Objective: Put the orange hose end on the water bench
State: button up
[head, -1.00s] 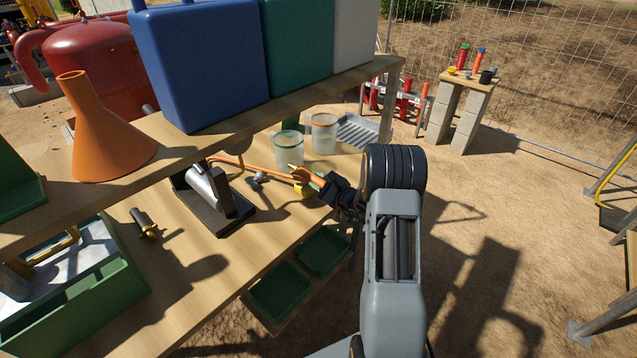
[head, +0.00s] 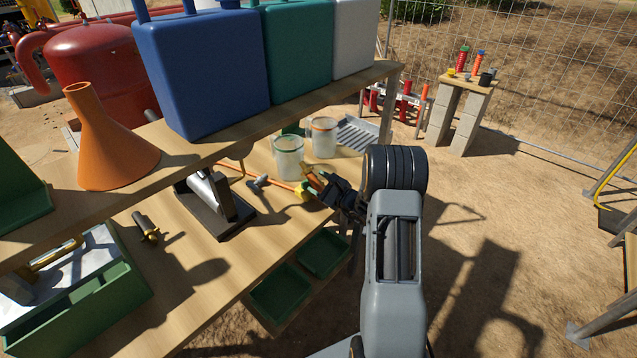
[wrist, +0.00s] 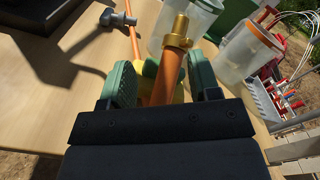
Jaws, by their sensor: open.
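The orange hose end (wrist: 166,82) has a brass fitting (wrist: 178,32) at its tip. In the wrist view it lies between the two green finger pads of my gripper (wrist: 160,80), which is open around it. In the head view, my gripper (head: 318,184) is over the right front edge of the water bench (head: 270,222). The hose end (head: 312,174) shows there only in part. A thin orange hose (head: 272,182) runs across the bench top behind it. Whether the hose end rests on the bench cannot be told.
Two clear jars (head: 289,158) (head: 323,138) stand close behind my gripper. A yellow piece (head: 303,190) sits beside the fingers. A grey T-shaped tool (head: 257,184) and a dark stand (head: 215,205) are to the left. A shelf with large canisters (head: 205,70) overhangs the bench.

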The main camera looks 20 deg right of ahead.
jog(key=b+v, duration=0.2)
jog(key=v, duration=0.9)
jog(key=shift+s, duration=0.3)
jog(key=s+a+f+n+g, duration=0.3)
jog(key=s+a+n+g, duration=0.95)
jog(key=g, duration=0.25)
jog(key=s+a+r+n+t+h, duration=0.1)
jog(key=s+a+r+n+h, duration=0.1)
jog(key=r+n, duration=0.4)
jog(key=s+a+r+n+t+h, duration=0.1)
jog(key=s+a+r+n+h, duration=0.1)
jog(key=s+r+n+h, duration=0.2)
notch_tip(320, 180, up, 3)
jog(key=shift+s+a+f+n+h, duration=0.25)
jog(key=shift+a+n+h, duration=0.1)
jog(key=shift+n+h, duration=0.55)
